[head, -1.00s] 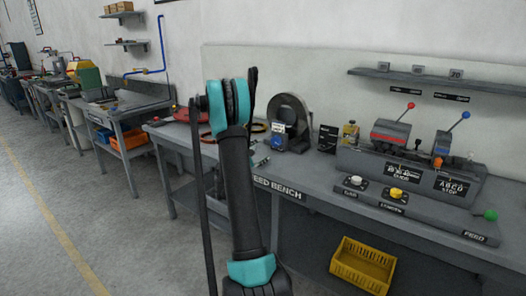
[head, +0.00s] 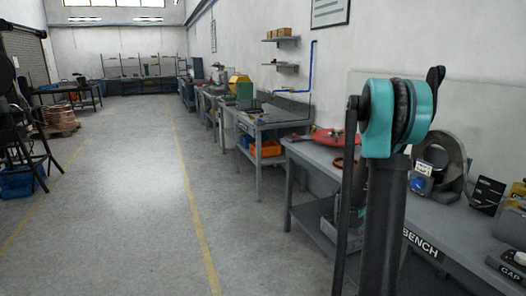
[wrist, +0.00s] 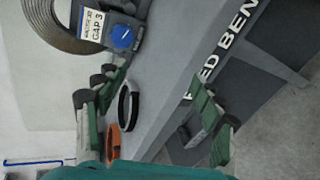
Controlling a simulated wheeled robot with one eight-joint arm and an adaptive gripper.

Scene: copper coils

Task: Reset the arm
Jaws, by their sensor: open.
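A black ring (wrist: 128,103) and an orange ring (wrist: 113,140) lie on the bench near the left finger. In the head view my black and teal arm rises in the right foreground, over the bench. My gripper cannot be made out there.
A grey coil (head: 449,160) stands on the bench beside a blue-knobbed device (wrist: 122,36). More benches line the right wall. A wide aisle (head: 125,210) is clear; a copper coil stack (head: 60,117) stands left.

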